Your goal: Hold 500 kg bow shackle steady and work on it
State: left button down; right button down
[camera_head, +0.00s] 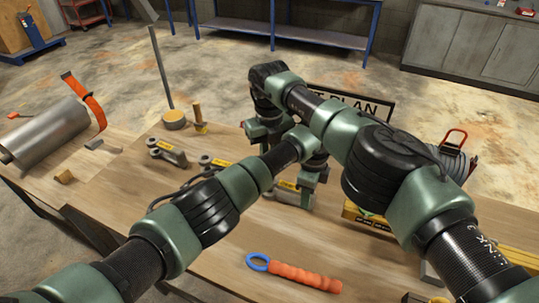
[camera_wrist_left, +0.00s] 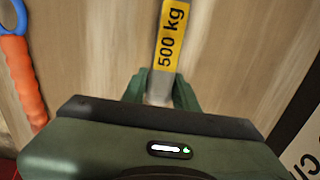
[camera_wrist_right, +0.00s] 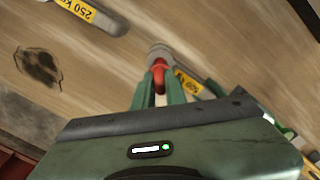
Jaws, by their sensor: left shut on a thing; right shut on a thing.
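The 500 kg bow shackle (camera_wrist_left: 170,38) has a grey body and a yellow label. In the left wrist view my left gripper (camera_wrist_left: 160,88) is shut on its grey end, beyond the label. In the head view a grey shackle with a yellow label (camera_head: 289,186) lies beside my left gripper (camera_head: 306,180), low over the bench. In the right wrist view my right gripper (camera_wrist_right: 158,88) is shut on a red pin (camera_wrist_right: 158,70) at a rounded grey end, and a yellow label (camera_wrist_right: 188,84) shows beside it. My arms partly hide the shackle in the head view.
A 250 kg shackle (camera_wrist_right: 97,15) lies apart on the wooden bench. An orange-handled tool with a blue ring (camera_head: 292,272) lies at the front. A metal cylinder (camera_head: 47,133) with an orange strap is at left. A dark-framed sign (camera_head: 352,102) stands behind my arms.

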pick_arm(q)
jog(key=shift+r, duration=0.1)
pick_arm(e)
jog(key=shift+f, duration=0.55)
jog(key=c, duration=1.4)
grip_release()
jog(key=shift+o, duration=0.2)
notch_tip(320, 180, up, 12)
pick_arm(q)
jog(key=c, duration=1)
grip_release()
pick_arm(e)
jog(key=shift+r, duration=0.1)
